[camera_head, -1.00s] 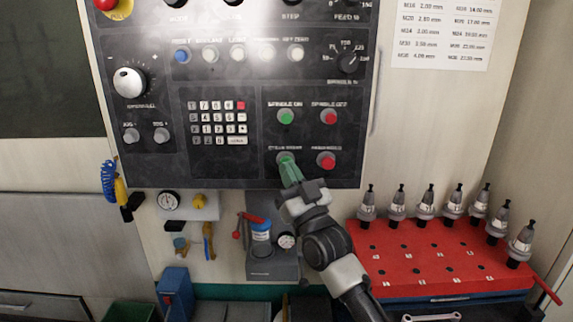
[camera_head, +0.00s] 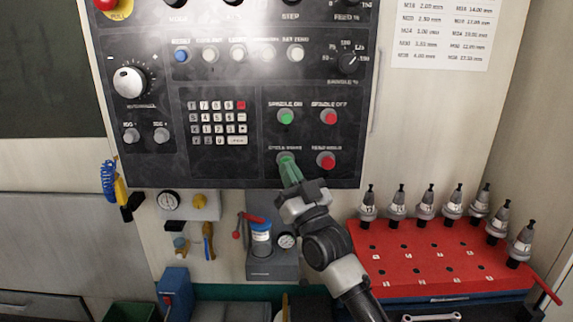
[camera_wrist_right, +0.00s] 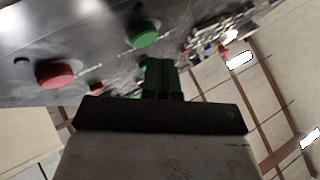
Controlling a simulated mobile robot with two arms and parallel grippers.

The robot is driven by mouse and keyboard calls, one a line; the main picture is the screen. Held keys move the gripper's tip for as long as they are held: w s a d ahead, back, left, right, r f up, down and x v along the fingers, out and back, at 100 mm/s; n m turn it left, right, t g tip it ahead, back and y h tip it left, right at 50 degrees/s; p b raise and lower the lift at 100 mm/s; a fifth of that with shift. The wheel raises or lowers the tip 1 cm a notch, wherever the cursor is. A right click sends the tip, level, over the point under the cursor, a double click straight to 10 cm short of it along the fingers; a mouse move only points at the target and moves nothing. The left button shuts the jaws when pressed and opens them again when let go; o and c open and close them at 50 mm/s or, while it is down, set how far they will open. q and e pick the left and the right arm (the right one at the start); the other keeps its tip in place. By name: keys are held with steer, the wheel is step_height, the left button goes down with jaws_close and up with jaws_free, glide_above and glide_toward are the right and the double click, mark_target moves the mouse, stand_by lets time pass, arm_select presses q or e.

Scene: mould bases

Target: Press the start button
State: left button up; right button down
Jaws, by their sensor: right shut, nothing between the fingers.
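The start button (camera_head: 284,157) is the lower green button on the black control panel, under a blurred label in the head view. My right gripper (camera_head: 290,171) is shut and empty, with its green fingers pointing up at this button. The fingertips overlap the button's lower part; I cannot tell whether they touch it or how far it is pressed. In the right wrist view the shut green fingers (camera_wrist_right: 160,75) reach toward the panel beside a green button (camera_wrist_right: 143,33), and I cannot tell which green button that is. My left gripper is not in view.
A red button (camera_head: 326,160) sits just right of the start button. The spindle-on green button (camera_head: 286,116) and a red button (camera_head: 329,116) are above. A keypad (camera_head: 217,122) lies to the left. A red rack (camera_head: 430,255) with several tool holders stands at lower right.

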steer(key=shift+w, duration=0.1)
steer(key=shift+w, duration=0.35)
